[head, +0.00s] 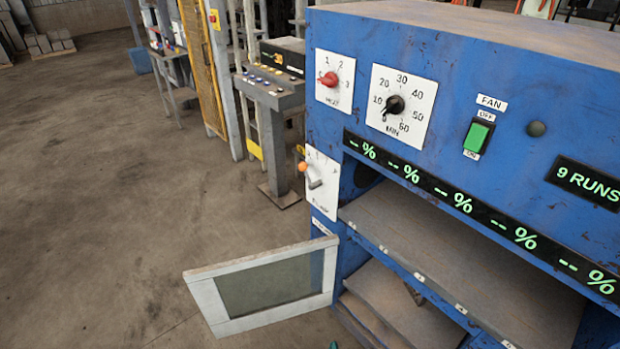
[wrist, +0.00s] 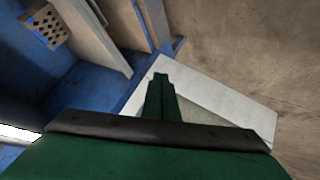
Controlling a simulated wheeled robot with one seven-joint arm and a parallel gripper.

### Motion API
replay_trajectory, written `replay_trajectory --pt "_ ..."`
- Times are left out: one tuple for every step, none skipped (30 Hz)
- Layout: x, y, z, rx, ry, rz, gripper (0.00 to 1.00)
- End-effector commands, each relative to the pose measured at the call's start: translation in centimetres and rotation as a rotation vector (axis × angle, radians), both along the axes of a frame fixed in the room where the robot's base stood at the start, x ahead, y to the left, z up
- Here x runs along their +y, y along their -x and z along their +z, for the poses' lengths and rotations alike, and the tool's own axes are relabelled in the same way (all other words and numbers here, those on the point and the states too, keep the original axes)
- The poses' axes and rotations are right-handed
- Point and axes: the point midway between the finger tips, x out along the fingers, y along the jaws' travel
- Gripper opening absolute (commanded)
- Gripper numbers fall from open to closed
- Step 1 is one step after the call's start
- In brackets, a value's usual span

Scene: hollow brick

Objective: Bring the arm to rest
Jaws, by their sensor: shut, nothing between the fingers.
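My gripper (wrist: 160,82) shows in the wrist view as two green fingers pressed together, shut and empty. Behind the fingers in the wrist view is the white-framed door (wrist: 195,90) with its glass pane; whether they touch it I cannot tell. In the head view my arm is out of sight, apart from a small teal tip at the bottom edge that may be part of it.
A blue machine (head: 465,75) with dials, a green switch and a display strip fills the right. Its white-framed door (head: 265,285) stands open to the left, below a shelf (head: 440,250). A control console (head: 275,90) stands behind. The concrete floor (head: 100,200) at left is clear.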

Motion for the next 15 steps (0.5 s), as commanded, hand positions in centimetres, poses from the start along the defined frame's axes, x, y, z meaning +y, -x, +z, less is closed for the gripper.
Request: replay_trajectory --pt "0.9 2.0 0.1 -0.018 -0.014 -0.008 0.0" --pt "1.3 3.0 0.3 -0.031 -0.023 -0.016 0.0" --pt "1.9 4.3 0.7 -0.049 -0.035 -0.026 0.0" --pt "2.2 5.2 1.0 -0.063 -0.045 -0.033 0.0" --pt "2.6 6.2 1.4 -0.077 -0.054 -0.039 0.0" --pt "3.1 7.5 1.9 -0.095 -0.067 -0.047 0.0" --pt "3.4 8.5 2.3 -0.109 -0.076 -0.054 0.0" --pt "3.7 9.4 2.8 -0.122 -0.086 -0.06 0.0" --pt "4.1 10.7 3.5 -0.141 -0.099 -0.069 0.0" --pt "4.4 11.7 4.0 -0.155 -0.108 -0.074 0.0" --pt "4.6 12.6 4.6 -0.168 -0.12 -0.08 0.0" --pt "4.9 13.9 5.4 -0.186 -0.132 -0.087 0.0" --pt "5.2 14.8 6.1 -0.2 -0.143 -0.092 0.0" --pt "5.4 15.7 6.7 -0.213 -0.152 -0.097 0.0" --pt "5.7 16.9 7.7 -0.231 -0.167 -0.103 0.0"
